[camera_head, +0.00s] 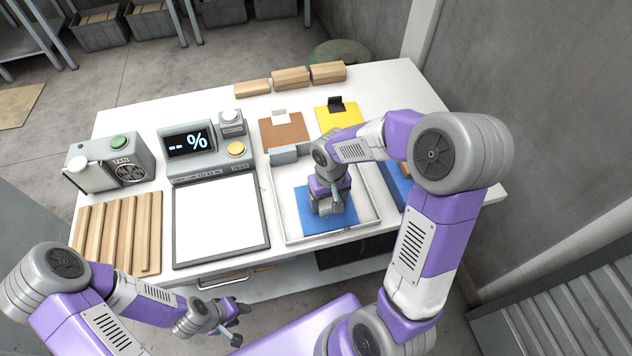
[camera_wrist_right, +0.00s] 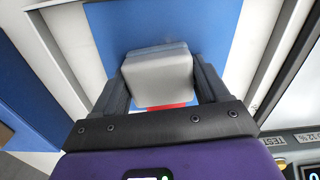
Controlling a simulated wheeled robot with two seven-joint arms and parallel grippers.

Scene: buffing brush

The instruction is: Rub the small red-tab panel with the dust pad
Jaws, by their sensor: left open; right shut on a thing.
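A blue panel (camera_head: 312,217) lies in the white tray (camera_head: 287,229) at the front right of the table. It fills much of the right wrist view (camera_wrist_right: 215,30). My right gripper (camera_head: 335,203) is over the panel, shut on a light grey block-shaped pad (camera_wrist_right: 158,78). The pad is at the panel, but I cannot tell whether it touches. A red patch (camera_wrist_right: 170,106) shows just behind the pad in the wrist view; most of it is hidden. My left gripper (camera_head: 230,326) is open and empty, off the table's front edge.
A second blue panel (camera_head: 394,183) is partly hidden by my right arm. Brown (camera_head: 284,132) and yellow (camera_head: 335,117) panels lie behind the tray. A display unit (camera_head: 189,141), white board (camera_head: 218,220), fan box (camera_head: 118,163) and slatted wooden rack (camera_head: 120,230) stand left. Wooden blocks (camera_head: 290,78) line the back.

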